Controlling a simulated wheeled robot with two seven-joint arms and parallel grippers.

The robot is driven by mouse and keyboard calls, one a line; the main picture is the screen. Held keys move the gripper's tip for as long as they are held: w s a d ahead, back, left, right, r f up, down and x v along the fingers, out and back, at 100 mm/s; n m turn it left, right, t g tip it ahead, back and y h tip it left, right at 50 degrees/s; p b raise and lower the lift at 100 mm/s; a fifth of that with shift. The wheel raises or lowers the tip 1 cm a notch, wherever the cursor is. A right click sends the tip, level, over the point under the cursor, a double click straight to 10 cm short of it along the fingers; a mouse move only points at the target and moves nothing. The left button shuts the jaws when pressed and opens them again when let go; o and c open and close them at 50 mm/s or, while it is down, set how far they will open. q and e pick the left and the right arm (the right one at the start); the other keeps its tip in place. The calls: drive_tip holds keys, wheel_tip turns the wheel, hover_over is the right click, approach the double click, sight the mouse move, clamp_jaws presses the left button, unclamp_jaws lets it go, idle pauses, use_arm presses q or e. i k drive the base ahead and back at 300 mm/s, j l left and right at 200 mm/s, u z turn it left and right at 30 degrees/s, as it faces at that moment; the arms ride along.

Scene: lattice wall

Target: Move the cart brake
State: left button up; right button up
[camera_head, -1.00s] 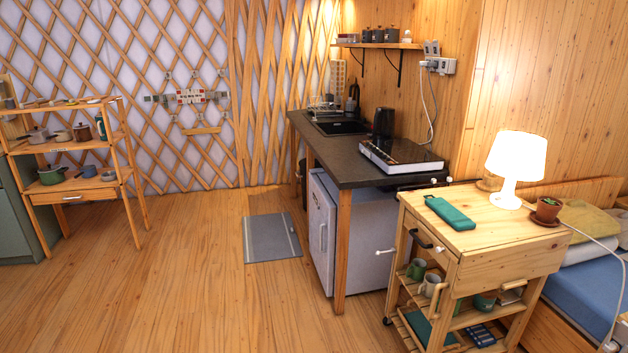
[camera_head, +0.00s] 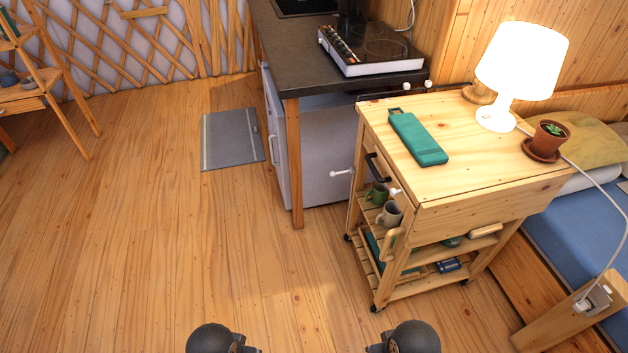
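The wooden cart (camera_head: 465,206) stands at the right in the head view, upright on small dark casters (camera_head: 376,308). A pale wooden lever-like piece (camera_head: 390,244) sits at its near left corner post. A white-tipped peg (camera_head: 341,173) sticks out at its left, and a white knob (camera_head: 395,191) sits near the drawer's black handle (camera_head: 377,167). I cannot tell for certain which part is the brake. Two dark rounded parts of my own arms show at the bottom edge. Neither gripper is in view, and nothing of mine touches the cart.
On the cart top are a teal case (camera_head: 418,138), a lit lamp (camera_head: 520,62) and a potted plant (camera_head: 549,138). Mugs (camera_head: 389,214) stand on its shelf. The counter (camera_head: 290,60) is behind, the bed (camera_head: 580,225) at right.

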sight(342, 173)
drive_tip(key=i+l, duration=0.1)
drive_tip(key=l, duration=0.2)
drive_tip(key=i+j, duration=0.2)
drive_tip(key=j, duration=0.15)
drive_tip(key=i+j+z, duration=0.1)
drive_tip(key=j, duration=0.25)
drive_tip(key=i+j, duration=0.25)
drive_tip(key=i+j+z, duration=0.1)
drive_tip(key=j, duration=0.35)
drive_tip(key=i, duration=0.05)
